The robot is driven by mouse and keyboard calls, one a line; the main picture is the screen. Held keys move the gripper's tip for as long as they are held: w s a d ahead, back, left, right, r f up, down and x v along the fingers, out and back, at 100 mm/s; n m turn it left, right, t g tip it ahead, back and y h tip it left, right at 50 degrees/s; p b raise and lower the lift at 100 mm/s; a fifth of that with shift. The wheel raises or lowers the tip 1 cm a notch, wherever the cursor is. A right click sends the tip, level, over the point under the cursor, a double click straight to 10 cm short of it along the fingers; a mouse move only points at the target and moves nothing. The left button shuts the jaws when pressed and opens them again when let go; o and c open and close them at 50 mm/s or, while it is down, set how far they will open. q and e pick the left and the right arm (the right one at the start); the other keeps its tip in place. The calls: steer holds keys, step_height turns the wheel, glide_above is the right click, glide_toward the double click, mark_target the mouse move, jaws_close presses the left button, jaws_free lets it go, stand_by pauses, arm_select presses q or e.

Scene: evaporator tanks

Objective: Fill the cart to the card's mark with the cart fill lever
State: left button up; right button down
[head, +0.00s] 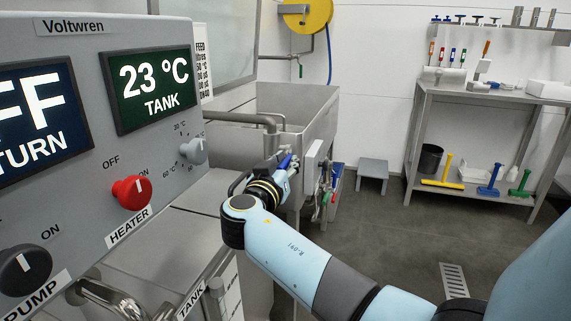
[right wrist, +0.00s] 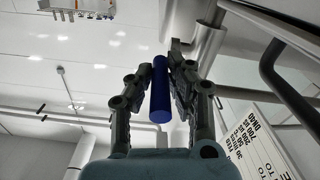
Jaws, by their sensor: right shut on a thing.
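My right gripper (head: 285,166) reaches out beside the steel sink, past the control panel. In the right wrist view its fingers (right wrist: 160,85) are closed around a blue rod-shaped handle (right wrist: 160,92), which looks like the grip of the cart fill lever. A bit of the blue handle (head: 287,160) shows at the gripper in the head view. The lever's pivot and outlet are hidden by the gripper. A white printed card (head: 204,68) headed FEED hangs behind the panel; its lines are too small to read surely. The cart cannot be made out. My left gripper is out of view.
The grey panel (head: 85,185) fills the left side, with a red heater knob (head: 131,192), a pump knob (head: 25,266) and a display (head: 153,88) reading 23 °C. A deep steel sink (head: 315,100) stands behind the gripper.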

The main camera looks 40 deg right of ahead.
mark_target(286, 159)
steer(key=shift+r, duration=0.25)
steer(key=r+y+p, duration=0.1)
steer(key=p, duration=0.1)
steer(key=r+g+y+p, duration=0.1)
steer(key=p, duration=0.2)
steer(key=r+y+p, duration=0.1)
steer(key=p, duration=0.1)
steer(key=shift+w+d+r+g+p, duration=0.2)
steer(key=shift+d+r+g+p, duration=0.1)
steer(key=shift+g+p, duration=0.1)
steer(key=shift+w+d+f+y+p, duration=0.1)
steer(key=shift+d+y+p, duration=0.05)
steer(key=shift+y+p, duration=0.5)
steer(key=c, duration=1.4)
jaws_free()
steer(key=shift+o, duration=0.8)
steer(key=shift+f, duration=0.1)
steer(key=shift+a, duration=0.2)
steer(key=v, duration=0.7)
